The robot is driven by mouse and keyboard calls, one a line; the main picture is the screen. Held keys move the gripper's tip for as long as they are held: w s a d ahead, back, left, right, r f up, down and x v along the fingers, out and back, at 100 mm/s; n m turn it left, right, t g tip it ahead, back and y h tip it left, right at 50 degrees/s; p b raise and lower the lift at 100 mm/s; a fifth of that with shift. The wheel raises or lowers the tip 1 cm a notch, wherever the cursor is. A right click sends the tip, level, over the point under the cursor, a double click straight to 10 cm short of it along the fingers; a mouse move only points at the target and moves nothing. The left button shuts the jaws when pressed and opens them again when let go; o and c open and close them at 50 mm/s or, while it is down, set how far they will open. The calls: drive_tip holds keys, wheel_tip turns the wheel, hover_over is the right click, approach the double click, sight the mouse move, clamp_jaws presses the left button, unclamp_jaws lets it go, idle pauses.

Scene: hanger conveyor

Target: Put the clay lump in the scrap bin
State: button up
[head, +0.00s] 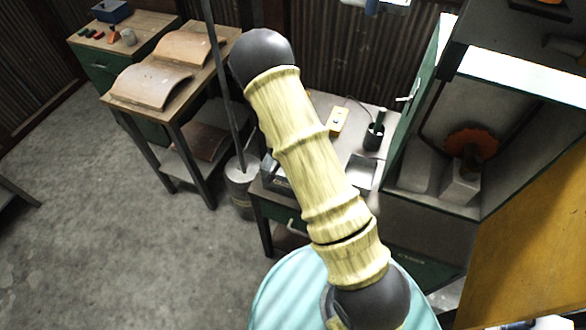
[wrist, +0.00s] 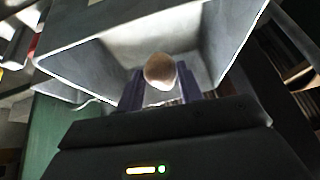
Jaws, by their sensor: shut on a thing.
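A round, tan clay lump (wrist: 160,69) sits between the two dark fingers of my gripper (wrist: 161,82) in the wrist view. My gripper is shut on it and holds it at the fingertips. Behind the lump is an open grey box (wrist: 222,48) with pale walls and a bright rim. The lump and fingertips show against its opening; I cannot tell how deep they are, or whether this box is the scrap bin. In the head view my arm crosses the middle, and neither my gripper nor the lump shows.
A green panel (wrist: 55,135) is left of the box in the wrist view. In the head view, a green cabinet holds an orange wheel (head: 471,142). A table with curved tiles (head: 150,85) and a grey bucket (head: 241,172) stand left. The left floor is mostly clear.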

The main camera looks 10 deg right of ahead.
drive_tip(key=shift+f, duration=1.2)
drive_tip(key=shift+f+p, duration=0.75)
drive_tip(key=shift+f, duration=1.35)
drive_tip(key=shift+f, duration=0.2)
drive_tip(key=o, duration=1.1)
drive_tip(key=shift+r, duration=0.2)
